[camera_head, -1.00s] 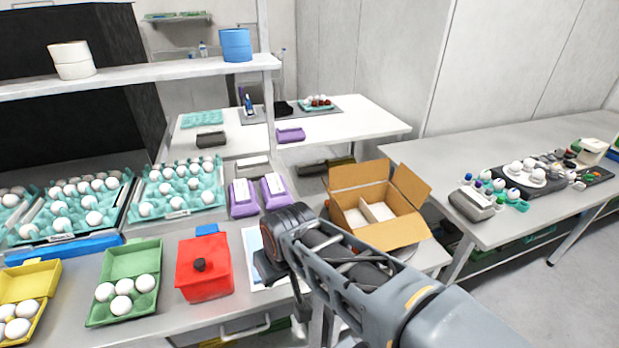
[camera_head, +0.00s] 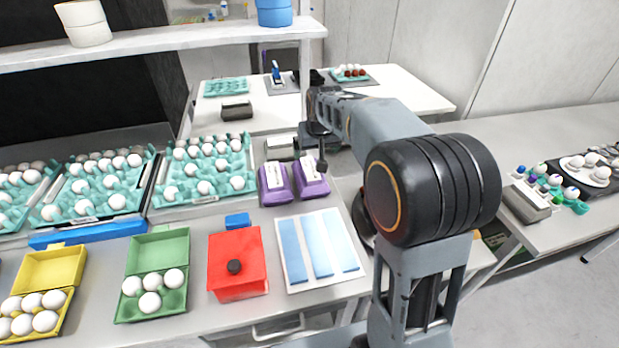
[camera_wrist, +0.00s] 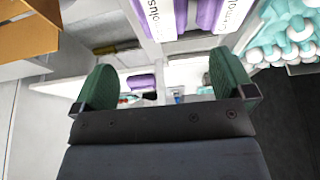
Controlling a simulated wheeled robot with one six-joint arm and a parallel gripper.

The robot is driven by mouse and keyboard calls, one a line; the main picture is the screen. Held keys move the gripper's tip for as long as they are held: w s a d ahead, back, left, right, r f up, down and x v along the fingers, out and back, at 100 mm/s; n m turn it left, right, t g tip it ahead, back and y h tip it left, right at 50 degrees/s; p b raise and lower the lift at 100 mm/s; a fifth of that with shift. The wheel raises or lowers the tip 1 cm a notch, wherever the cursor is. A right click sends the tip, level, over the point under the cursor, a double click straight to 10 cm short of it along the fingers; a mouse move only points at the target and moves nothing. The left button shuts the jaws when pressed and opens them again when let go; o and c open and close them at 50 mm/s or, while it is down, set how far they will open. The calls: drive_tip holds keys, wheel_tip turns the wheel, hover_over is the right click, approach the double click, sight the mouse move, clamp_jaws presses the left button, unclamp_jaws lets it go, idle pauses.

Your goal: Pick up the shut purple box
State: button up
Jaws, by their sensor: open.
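Two shut purple boxes with white labels stand side by side, the left one (camera_head: 275,184) and the right one (camera_head: 309,178), at the back of the near counter. Parts of two labelled purple boxes show at the top of the wrist view, one of them here (camera_wrist: 209,14). Another purple box (camera_wrist: 141,82) lies on the far white table in the wrist view; my arm hides it in the head view. My gripper (camera_wrist: 165,72) is open and empty, its green fingers spread. In the head view it is partly hidden near the arm's end, above and behind the right purple box.
A shelf (camera_head: 160,45) runs above. A cardboard box (camera_wrist: 25,35) shows in the wrist view.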

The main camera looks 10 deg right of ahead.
sight(310, 168)
drive_tip(key=x, duration=0.8)
drive_tip(key=shift+w+a+f, duration=0.1)
drive_tip(key=shift+w+f, duration=0.15)
drive_tip(key=shift+w, duration=0.2)
drive_tip(key=p+x, duration=0.1)
drive_tip(key=x, duration=0.3)
drive_tip(key=shift+w, duration=0.15)
drive_tip(key=shift+w+f+p, duration=0.25)
drive_tip(key=shift+f+p, duration=0.05)
drive_tip(key=shift+f, duration=0.2)
drive_tip(key=shift+f+b, duration=0.25)
drive_tip(key=shift+b, duration=0.05)
drive_tip(key=shift+c, duration=0.4)
drive_tip(key=c, duration=0.3)
drive_tip(key=shift+c, duration=0.2)
drive_tip(key=shift+r, duration=0.15)
